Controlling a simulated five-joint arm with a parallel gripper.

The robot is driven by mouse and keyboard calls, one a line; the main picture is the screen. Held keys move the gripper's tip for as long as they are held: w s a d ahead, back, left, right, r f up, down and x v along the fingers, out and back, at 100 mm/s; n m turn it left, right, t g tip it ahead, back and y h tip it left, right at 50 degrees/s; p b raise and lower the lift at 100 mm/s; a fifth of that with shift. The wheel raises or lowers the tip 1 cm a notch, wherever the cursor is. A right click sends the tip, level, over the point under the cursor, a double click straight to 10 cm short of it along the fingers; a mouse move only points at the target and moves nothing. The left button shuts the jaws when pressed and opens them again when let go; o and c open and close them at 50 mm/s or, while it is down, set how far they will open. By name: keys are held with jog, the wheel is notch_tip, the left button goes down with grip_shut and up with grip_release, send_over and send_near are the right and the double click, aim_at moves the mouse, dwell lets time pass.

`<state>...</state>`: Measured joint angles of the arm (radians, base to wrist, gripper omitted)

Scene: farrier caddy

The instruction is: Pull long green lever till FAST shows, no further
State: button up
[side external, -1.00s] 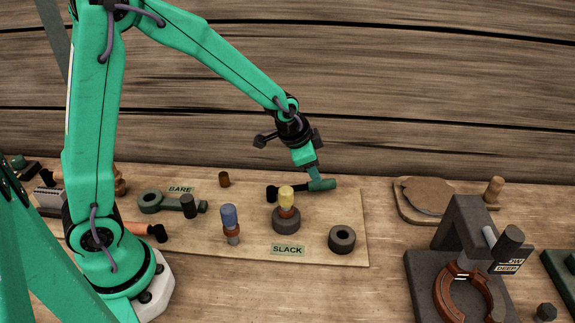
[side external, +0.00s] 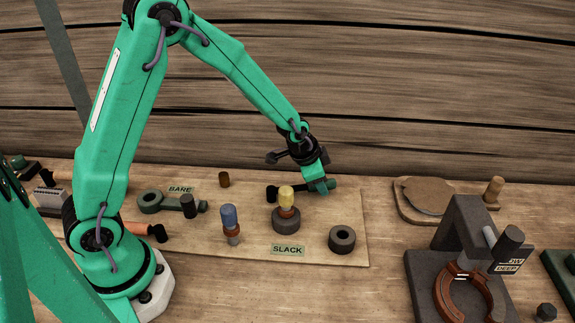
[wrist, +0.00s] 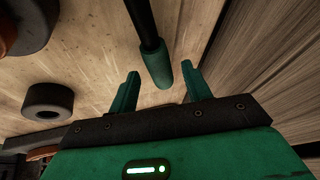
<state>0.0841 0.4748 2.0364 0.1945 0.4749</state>
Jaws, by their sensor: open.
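The long lever has a black shaft and a green grip; its green tip (side external: 332,184) shows at the back right of the pale board. In the wrist view the green grip (wrist: 157,65) points between my fingers. My gripper (side external: 319,184) is over the grip end and hides part of it. In the wrist view my gripper (wrist: 160,72) is open, with a finger on each side of the grip and gaps showing. I cannot tell if a finger touches it. A SLACK label (side external: 288,250) and a BARE label (side external: 180,189) are readable. No FAST label shows.
A yellow-topped peg (side external: 286,192) stands in a dark ring just in front of the lever. A blue-topped peg (side external: 229,215) and a loose dark ring (side external: 342,239) are nearby. A dark clamp stand (side external: 465,220) is at the right. The board's right end is bare.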

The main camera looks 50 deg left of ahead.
jog(key=shift+w+f, duration=0.3)
jog(key=shift+f, duration=0.25)
grip_shut()
jog(key=shift+w+a+n, duration=0.35)
jog(key=shift+a+n, duration=0.35)
jog(key=shift+a, duration=0.1)
jog(key=shift+w+a+n, duration=0.3)
jog(key=shift+a+n, duration=0.4)
jog(key=shift+a, duration=0.1)
grip_release()
